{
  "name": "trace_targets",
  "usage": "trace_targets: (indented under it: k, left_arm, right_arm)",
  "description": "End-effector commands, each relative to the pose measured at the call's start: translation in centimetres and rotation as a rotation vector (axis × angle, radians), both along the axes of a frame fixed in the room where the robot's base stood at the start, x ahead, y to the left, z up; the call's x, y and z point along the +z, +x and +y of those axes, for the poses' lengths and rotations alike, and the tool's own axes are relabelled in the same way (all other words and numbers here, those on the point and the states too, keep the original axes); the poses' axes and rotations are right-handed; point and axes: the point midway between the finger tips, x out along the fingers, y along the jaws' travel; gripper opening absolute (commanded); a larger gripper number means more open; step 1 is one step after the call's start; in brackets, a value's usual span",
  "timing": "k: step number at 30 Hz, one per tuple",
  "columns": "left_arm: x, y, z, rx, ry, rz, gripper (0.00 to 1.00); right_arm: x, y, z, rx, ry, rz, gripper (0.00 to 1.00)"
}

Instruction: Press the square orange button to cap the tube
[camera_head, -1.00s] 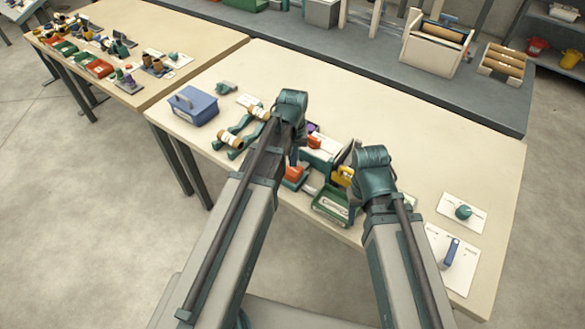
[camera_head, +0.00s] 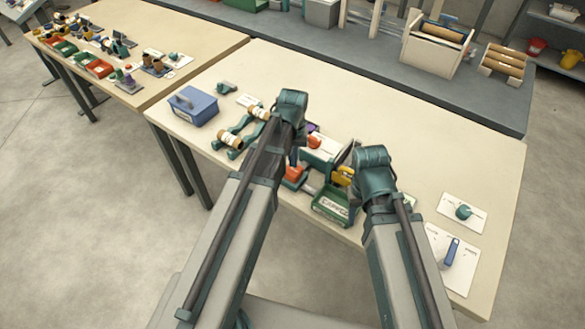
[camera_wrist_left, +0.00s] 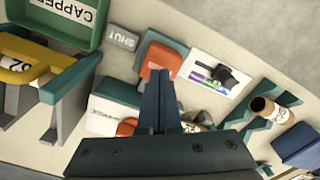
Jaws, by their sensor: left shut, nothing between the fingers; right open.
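The square orange button (camera_wrist_left: 160,60) sits in a teal housing in the left wrist view; it also shows in the head view (camera_head: 294,174). My left gripper (camera_wrist_left: 160,72) is shut and empty, its fingertips over the button's near edge. I cannot tell how far the button is pressed. A brown tube (camera_wrist_left: 264,106) with a white label rests on teal supports. My right gripper (camera_head: 370,175) is open near the yellow part (camera_head: 342,176); its fingertips are mostly hidden.
A round orange knob (camera_wrist_left: 127,127) is on a white block beside the left fingers. A grey SHUT plate (camera_wrist_left: 123,38) lies near the button. A blue box (camera_head: 193,107) stands at the table's left. Two white cards (camera_head: 463,213) (camera_head: 462,280) lie at right. The table's back is clear.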

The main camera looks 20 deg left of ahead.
Motion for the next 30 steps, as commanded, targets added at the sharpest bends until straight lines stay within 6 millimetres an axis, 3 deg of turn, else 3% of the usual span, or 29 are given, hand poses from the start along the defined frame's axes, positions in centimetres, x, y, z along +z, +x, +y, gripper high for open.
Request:
trace_targets:
  k: [30]
  left_arm:
    - [-2.2,0.0,0.0,0.000,0.000,0.000,0.00]
  right_arm:
    - [-2.2,0.0,0.0,0.000,0.000,0.000,0.50]
